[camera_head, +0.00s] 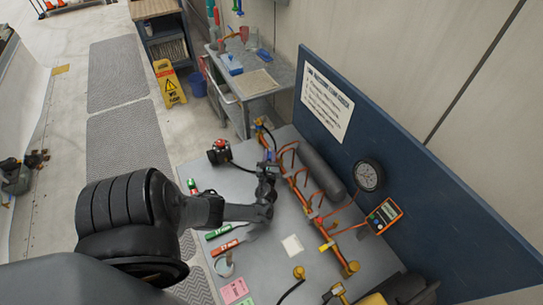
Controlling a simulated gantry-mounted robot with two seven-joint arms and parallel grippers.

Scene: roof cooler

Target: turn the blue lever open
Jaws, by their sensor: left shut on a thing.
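The blue lever (269,155) shows as a small blue patch on the far part of the copper pipe assembly (298,183), which lies along the grey bench. My left arm reaches in from the left, and my left gripper (267,168) is at the blue lever, shut on it. The gripper's jaws hide most of the lever, so its exact angle cannot be told.
A yellow lever (327,246) sits nearer on the pipes. A round gauge (368,176) and an orange meter (383,215) are by the blue back panel (420,190). Red and green tools (222,231) lie left on the bench. A black-and-red device (219,152) stands left of the gripper.

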